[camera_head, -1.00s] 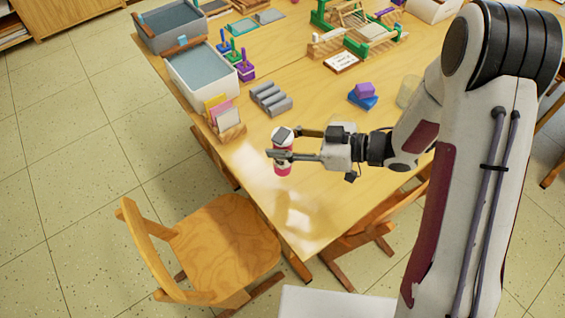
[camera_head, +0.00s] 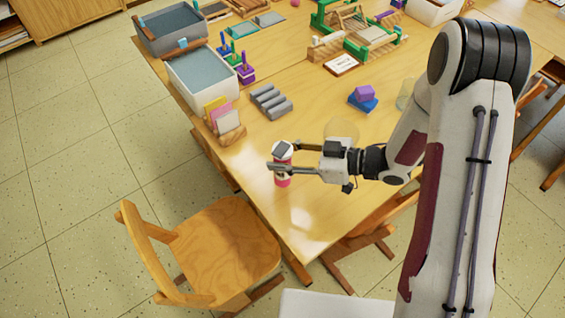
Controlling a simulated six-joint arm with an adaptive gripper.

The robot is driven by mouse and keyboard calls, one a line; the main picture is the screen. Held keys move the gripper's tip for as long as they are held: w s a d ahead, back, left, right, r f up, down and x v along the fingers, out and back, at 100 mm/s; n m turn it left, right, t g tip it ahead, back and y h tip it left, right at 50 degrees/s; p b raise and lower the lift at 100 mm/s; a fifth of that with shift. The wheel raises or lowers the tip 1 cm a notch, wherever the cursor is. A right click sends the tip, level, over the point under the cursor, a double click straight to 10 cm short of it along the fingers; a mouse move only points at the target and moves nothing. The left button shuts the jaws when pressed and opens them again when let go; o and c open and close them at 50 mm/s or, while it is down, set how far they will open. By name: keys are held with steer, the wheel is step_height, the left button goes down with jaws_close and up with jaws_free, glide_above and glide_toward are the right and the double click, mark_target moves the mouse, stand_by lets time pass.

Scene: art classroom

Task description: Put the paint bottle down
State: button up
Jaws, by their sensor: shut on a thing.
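The paint bottle (camera_head: 283,180) is red and white and stands upright at the near-left part of the wooden table (camera_head: 255,186). My gripper (camera_head: 281,158) reaches in from the right and is shut on the bottle's upper part. The fingers and a grey pad hide part of the bottle's top. The bottle's base looks at or just above the tabletop; I cannot tell whether it touches.
A wooden card holder (camera_head: 230,138) and a ridged grey block (camera_head: 271,102) lie behind the bottle. Blue and purple blocks (camera_head: 363,98) and a clear round container (camera_head: 405,94) are farther right. A wooden chair (camera_head: 225,245) stands at the near edge. Bare tabletop surrounds the bottle.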

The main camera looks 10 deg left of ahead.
steer(key=shift+f, duration=1.75)
steer(key=shift+f, duration=0.1)
steer(key=o, duration=1.4)
steer(key=shift+o, duration=0.2)
steer(key=v, duration=1.2)
steer(key=shift+s, duration=0.1)
